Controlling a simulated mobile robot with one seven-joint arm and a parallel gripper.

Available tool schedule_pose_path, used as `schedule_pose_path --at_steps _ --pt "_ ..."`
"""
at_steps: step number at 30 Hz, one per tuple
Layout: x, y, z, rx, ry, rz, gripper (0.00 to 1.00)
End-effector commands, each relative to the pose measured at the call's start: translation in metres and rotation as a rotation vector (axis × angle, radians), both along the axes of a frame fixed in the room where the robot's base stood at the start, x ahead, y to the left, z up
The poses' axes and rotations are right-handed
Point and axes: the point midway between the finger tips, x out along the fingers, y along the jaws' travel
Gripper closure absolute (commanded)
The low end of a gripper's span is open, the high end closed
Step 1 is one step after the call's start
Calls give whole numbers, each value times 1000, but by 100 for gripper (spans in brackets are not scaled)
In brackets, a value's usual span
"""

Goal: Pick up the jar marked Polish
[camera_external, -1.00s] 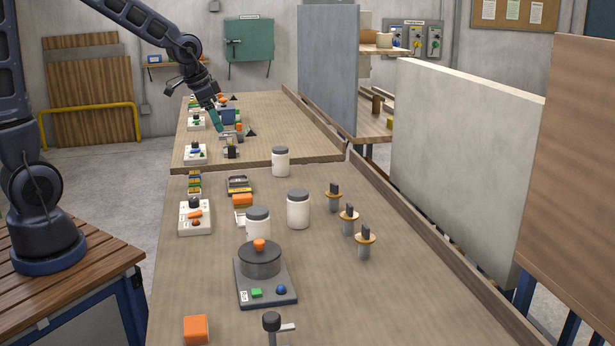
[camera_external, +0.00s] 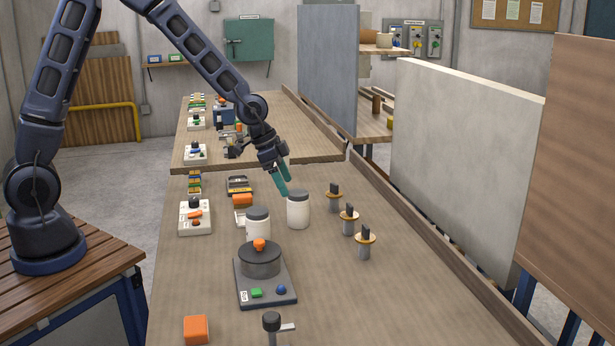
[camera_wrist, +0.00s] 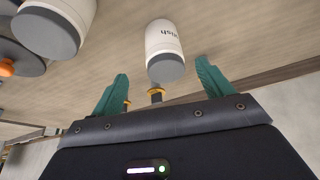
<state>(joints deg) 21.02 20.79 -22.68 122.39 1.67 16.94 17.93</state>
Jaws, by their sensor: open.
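The jar marked Polish (camera_wrist: 164,45), white with a grey lid, shows part of its lettering, "lish", in the wrist view. It lies ahead of and between my two green fingers. It appears to be the right jar of the front pair (camera_external: 298,211) in the external view, standing upright on the bench. My gripper (camera_external: 283,180) is open and empty, just above and behind that jar, pointing down toward it. In the wrist view my gripper (camera_wrist: 162,74) has its fingers spread wide apart. A third white jar at the back is hidden behind my gripper in the external view.
A similar white jar (camera_external: 257,223) stands close on the left, behind a round machine with an orange knob (camera_external: 260,246). Several upright pegs with orange discs (camera_external: 349,218) stand to the right.

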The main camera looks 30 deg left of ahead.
Motion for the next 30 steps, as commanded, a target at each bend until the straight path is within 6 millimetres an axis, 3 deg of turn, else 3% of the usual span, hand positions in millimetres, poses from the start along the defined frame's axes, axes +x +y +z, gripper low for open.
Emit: schedule_pose_path --at_steps 6,17,30 --pt "5 -9 -27 2 2 -1 21" --pt "11 -16 -43 2 1 0 21" --pt "25 -31 -81 0 -1 0 21"
